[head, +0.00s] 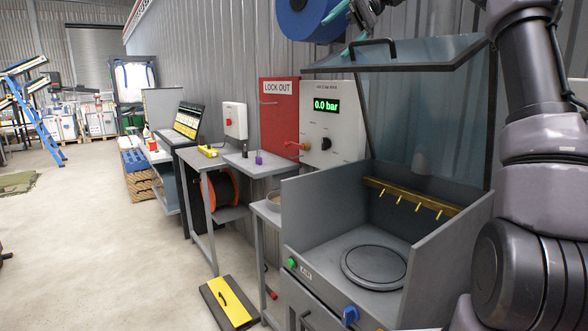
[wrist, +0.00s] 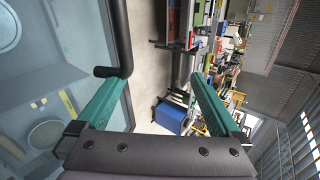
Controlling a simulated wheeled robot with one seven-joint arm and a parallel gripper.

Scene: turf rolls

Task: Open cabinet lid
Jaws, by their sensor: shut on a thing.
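The cabinet (head: 300,215) is a grey, open-topped box on the right of the head view. Its clear, blue-tinted lid (head: 425,110) stands raised at the back, with its framed front part tilted out over the box. The black lid handle (head: 372,42) is on this upper part. My gripper (head: 344,30) is at the handle's left end. In the wrist view the bent end of the handle (wrist: 118,45) meets the left teal finger of my gripper (wrist: 153,82).
Inside the cabinet are a round plate (head: 374,266) and a yellow bar with pegs (head: 410,197). A red lock-out box (head: 279,115) and a pressure panel (head: 326,125) are on the wall. Grey tables stand left of it. The floor (head: 90,240) further left is mostly clear.

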